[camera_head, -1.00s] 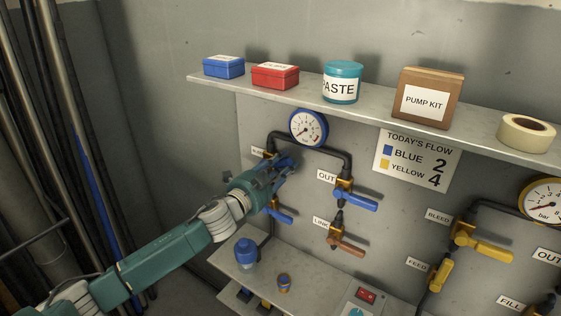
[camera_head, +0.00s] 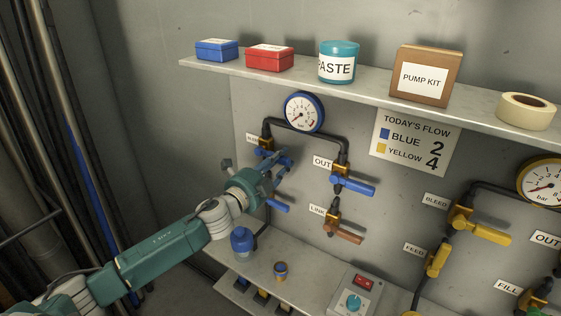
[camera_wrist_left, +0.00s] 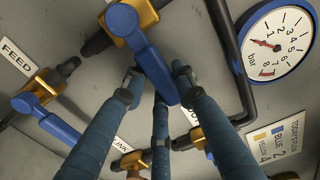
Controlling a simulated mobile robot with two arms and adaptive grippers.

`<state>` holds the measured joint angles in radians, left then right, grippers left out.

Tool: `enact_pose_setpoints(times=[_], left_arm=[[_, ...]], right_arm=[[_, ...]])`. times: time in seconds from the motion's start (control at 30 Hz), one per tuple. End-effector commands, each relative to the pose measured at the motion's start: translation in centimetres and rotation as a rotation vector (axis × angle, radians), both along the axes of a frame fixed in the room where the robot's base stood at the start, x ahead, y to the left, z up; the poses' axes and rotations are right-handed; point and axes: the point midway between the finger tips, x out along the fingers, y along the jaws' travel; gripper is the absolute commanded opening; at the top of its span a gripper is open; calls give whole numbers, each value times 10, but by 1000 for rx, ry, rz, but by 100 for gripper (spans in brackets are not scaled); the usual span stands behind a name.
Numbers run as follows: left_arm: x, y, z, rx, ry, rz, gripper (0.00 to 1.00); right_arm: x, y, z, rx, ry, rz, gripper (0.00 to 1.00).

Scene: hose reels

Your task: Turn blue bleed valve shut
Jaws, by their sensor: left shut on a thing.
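The blue bleed valve has a brass body (camera_head: 266,143) at the upper left of the wall panel, below the blue-rimmed gauge. Its blue lever (camera_wrist_left: 145,50) shows large in the left wrist view, pointing away from the brass body (camera_wrist_left: 131,18) and looking crosswise to the pipe. My left gripper (camera_head: 276,163) is at this lever, its fingers shut around the lever's free end; they also show in the left wrist view (camera_wrist_left: 156,78). In the head view the fingers hide much of the lever. My right gripper is not in view.
The blue feed valve lever (camera_head: 276,206) lies just below my gripper. The blue OUT valve (camera_head: 352,184) and the brown-handled LINK valve (camera_head: 346,235) are to the right. A blue bottle (camera_head: 242,241) stands on the lower ledge. The upper shelf (camera_head: 350,88) holds boxes and a jar.

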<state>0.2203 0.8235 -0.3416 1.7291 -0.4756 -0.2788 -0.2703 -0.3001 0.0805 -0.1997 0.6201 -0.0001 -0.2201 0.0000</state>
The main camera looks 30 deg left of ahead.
Motion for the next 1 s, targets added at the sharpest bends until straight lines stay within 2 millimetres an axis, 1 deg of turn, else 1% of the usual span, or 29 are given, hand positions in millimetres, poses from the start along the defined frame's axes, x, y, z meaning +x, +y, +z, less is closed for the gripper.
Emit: enact_pose_setpoints(times=[0.03, 0.27, 0.3, 0.37, 0.67, 0.77, 0.87, 1.0], left_arm=[[0, 0, -3, 6, 4, -1, 0], [-1, 0, -3, 7, 4, -1, 0], [-1, 0, -3, 6, 5, -1, 35], [-1, 0, -3, 6, 4, -1, 47], [-1, 0, -1, 3, 2, 0, 48], [-5, 0, -2, 3, 4, 0, 48], [-16, 1, -3, 2, 5, 0, 48], [-41, 3, -4, 4, 6, -2, 48]], right_arm=[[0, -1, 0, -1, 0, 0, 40], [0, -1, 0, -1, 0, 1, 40], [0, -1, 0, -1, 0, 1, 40], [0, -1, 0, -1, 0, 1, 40], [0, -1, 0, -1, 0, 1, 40], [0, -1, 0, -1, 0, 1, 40], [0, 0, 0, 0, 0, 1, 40], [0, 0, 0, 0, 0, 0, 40]])
